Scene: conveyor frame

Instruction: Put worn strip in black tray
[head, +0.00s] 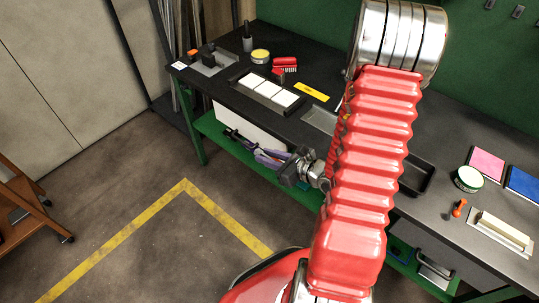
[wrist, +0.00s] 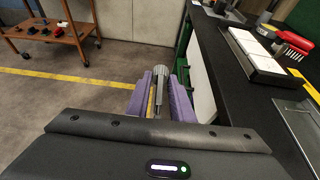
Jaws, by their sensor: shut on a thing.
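My gripper (head: 268,156) is held out in front of the bench's front edge, with its purple fingers pointing left. In the wrist view the fingers (wrist: 160,98) are shut on a slim grey tool with a ribbed, rounded end (wrist: 161,71), above the floor. A black tray (head: 416,178) lies on the bench, partly hidden by my red arm. A cream strip (head: 503,231) lies on a pale plate at the bench's right end. A yellow strip (head: 311,92) lies flat near the back. I cannot tell which strip is the worn one.
The dark bench (head: 460,215) runs along the green wall. A rack of white tiles (head: 268,94), a red brush (head: 285,64) and a yellow-topped tin (head: 260,56) stand left.

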